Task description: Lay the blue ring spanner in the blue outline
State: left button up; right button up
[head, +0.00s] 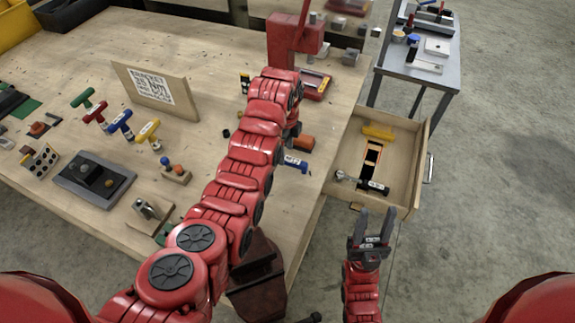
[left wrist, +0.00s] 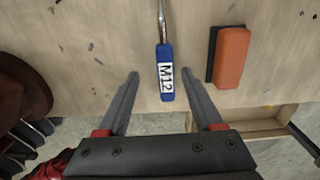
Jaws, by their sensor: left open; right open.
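The blue ring spanner (head: 296,163) lies on the workbench near its right edge, just right of my left arm. In the left wrist view its blue handle (left wrist: 166,88), labelled M12, lies between the spread fingers of my left gripper (left wrist: 162,76), with gaps on both sides. Its metal shaft runs out of the top of that view and the ring end is hidden. In the head view my left gripper is hidden by its arm. My right gripper (head: 373,217) is open and empty, in front of the open drawer (head: 408,150). I cannot make out a blue outline.
The drawer holds a yellow-handled tool (head: 377,132), a black-and-silver tool (head: 362,184) and an orange outline. A red vise (head: 290,40) stands behind. Several coloured T-handles stand on the left. A metal cart (head: 418,60) stands back right.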

aim_at(288, 159)
pick_arm(q)
jog(key=shift+w+d+f+p, duration=0.15)
jog(key=shift+f+p, duration=0.15)
jog(key=shift+p, duration=0.25)
jog(key=shift+w+d+f+p, duration=0.1)
jog(key=shift+f+p, duration=0.45)
jog(key=shift+f, duration=0.2)
jog(key=shift+f+p, duration=0.3)
jog(key=shift+f, duration=1.25)
grip_shut()
jog(key=shift+w, duration=0.1)
